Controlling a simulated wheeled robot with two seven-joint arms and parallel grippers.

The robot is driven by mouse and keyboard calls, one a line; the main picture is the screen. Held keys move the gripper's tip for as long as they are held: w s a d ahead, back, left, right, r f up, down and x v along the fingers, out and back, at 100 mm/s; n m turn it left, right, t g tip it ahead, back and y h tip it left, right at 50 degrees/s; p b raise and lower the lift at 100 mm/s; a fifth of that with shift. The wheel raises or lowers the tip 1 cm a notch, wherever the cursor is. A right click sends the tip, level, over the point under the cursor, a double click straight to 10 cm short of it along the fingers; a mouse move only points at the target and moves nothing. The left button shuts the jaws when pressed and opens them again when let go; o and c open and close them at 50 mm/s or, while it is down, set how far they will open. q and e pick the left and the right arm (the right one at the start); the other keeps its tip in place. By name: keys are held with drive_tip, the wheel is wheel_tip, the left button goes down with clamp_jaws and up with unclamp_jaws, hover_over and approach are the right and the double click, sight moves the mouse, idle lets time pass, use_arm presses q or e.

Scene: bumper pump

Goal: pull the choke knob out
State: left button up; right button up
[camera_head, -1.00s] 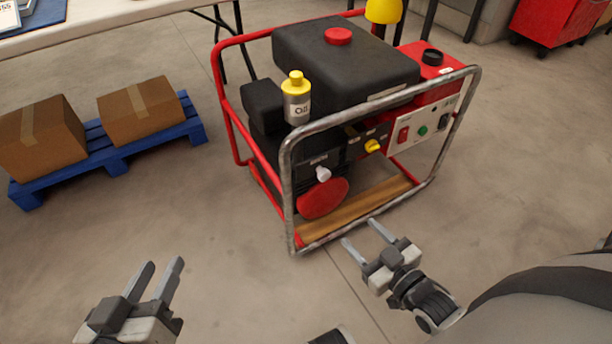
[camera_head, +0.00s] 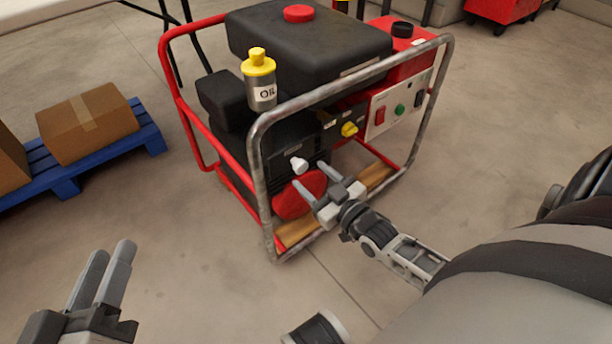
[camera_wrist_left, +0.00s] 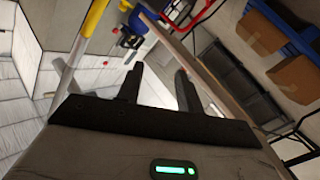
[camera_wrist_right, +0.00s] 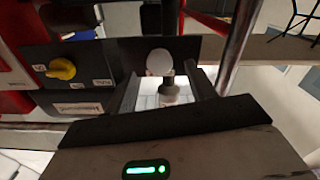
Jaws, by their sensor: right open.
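The white knob (camera_head: 299,165), which I take for the choke knob, sticks out from the black engine panel of the red-framed pump machine. Its label is too small to read. My right gripper (camera_head: 309,175) is open just in front of it, inside the grey front bar. In the right wrist view the round white knob head (camera_wrist_right: 160,62) shows between the fingertips; I cannot tell whether they touch it.
The grey tube frame (camera_head: 258,180) rises left of my right gripper. A yellow knob (camera_head: 349,129) sits right of the white one, and a red disc (camera_head: 300,195) lies below. A yellow-capped oil can (camera_head: 260,85) stands above. A blue pallet (camera_head: 150,140) with boxes is at left.

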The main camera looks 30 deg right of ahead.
sight(303, 169)
use_arm(q)
drive_tip(key=shift+w+a+r+m+t+b, duration=0.1)
drive_tip(key=shift+w+r+m+t+b, duration=0.1)
drive_tip(key=shift+w+r+m+t, duration=0.25)
drive_tip(key=shift+w+a+r+m+t+b, duration=0.15)
drive_tip(key=shift+r+t+b, duration=0.1)
drive_tip(key=shift+r, duration=0.35)
use_arm(e)
drive_tip(key=shift+w+a, duration=0.15)
drive_tip(key=shift+w, duration=1.45)
